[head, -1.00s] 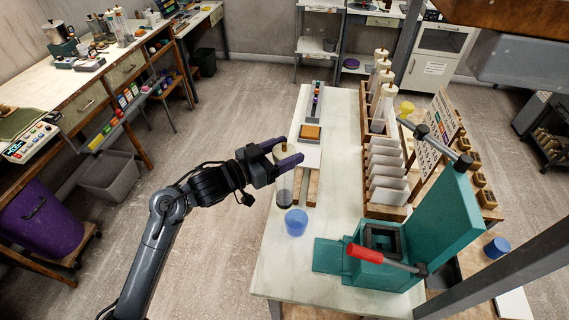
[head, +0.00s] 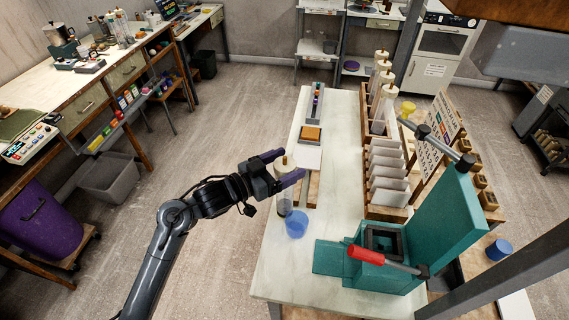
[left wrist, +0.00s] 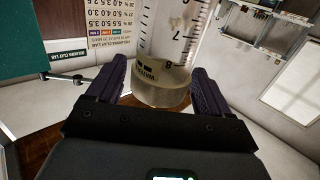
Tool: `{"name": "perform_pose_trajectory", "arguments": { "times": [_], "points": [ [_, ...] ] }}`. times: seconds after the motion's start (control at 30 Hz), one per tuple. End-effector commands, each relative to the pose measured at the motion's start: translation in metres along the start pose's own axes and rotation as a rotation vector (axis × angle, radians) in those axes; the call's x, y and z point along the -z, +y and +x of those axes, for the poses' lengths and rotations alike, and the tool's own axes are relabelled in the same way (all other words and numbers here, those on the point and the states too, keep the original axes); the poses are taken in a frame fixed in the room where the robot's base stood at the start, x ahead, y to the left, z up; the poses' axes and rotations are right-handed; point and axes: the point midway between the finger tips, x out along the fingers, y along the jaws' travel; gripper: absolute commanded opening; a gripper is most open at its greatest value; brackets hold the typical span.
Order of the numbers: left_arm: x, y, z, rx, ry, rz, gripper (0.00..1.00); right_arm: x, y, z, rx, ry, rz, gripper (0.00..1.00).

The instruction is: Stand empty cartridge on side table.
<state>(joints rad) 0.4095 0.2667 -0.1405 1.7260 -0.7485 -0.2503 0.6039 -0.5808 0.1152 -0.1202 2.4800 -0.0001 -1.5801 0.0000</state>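The cartridge (head: 284,203) is a clear upright cylinder with a cream top and a brass tip. My right gripper is not in view.
A translucent blue cup (head: 296,224) stands right beside the cartridge's base. A teal press (head: 440,235) with a red-handled lever (head: 366,255) is to the right. A wooden rack with white slabs (head: 388,190) stands behind. The table's front left is clear.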

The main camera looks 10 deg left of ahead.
Motion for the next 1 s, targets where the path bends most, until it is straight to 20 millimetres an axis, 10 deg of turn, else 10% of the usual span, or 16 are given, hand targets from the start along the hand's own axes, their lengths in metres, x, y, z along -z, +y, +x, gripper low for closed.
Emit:
{"name": "perform_pose_trajectory", "arguments": {
  "times": [0.47,1.0],
  "points": [
    [0.003,-0.001,-0.005,0.002,0.000,0.001,0.88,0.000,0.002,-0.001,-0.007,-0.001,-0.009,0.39],
    [0.003,0.000,-0.094,0.000,-0.003,0.003,0.88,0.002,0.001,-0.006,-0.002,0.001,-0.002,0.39]
  ]
}}
